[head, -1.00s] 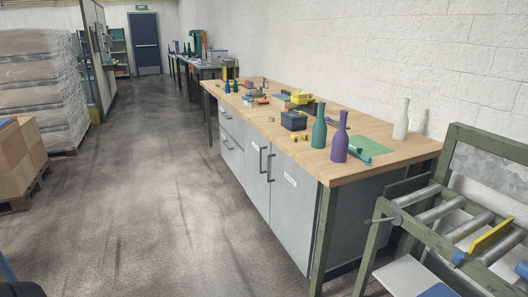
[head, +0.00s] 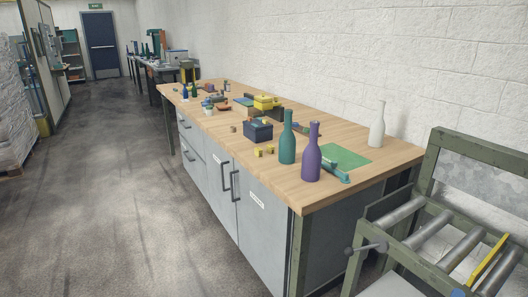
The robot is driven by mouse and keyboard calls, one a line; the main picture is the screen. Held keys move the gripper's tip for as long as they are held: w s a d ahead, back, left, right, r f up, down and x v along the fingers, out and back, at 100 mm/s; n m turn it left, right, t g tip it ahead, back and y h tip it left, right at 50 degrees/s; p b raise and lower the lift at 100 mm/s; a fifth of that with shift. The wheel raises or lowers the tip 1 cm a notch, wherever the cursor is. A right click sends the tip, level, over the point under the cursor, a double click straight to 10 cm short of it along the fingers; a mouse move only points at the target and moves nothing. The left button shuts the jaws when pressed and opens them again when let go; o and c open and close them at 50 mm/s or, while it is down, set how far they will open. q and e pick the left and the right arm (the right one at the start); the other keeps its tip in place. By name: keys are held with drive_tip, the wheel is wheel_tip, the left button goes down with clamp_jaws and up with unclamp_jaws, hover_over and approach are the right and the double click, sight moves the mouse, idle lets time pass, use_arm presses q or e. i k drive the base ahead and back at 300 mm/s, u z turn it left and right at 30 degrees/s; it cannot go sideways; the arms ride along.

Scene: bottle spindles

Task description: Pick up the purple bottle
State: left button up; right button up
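The purple bottle (head: 312,158) stands upright near the front right corner of the wooden workbench top (head: 265,190). A teal bottle (head: 287,142) stands upright close to its left and slightly farther back. A white bottle (head: 377,127) stands at the back right of the bench, by the wall. Neither of my grippers shows in the head view.
A green mat (head: 345,157) and a teal tool (head: 335,174) lie right of the purple bottle. A dark blue box (head: 258,130) and small yellow blocks (head: 270,149) are to its left. A roller stand (head: 420,225) stands at the bench's right end. The floor (head: 120,200) left is clear.

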sight(311, 168)
drive_tip(key=z, duration=0.05)
drive_tip(key=i, duration=0.95)
drive_tip(key=z, duration=0.5)
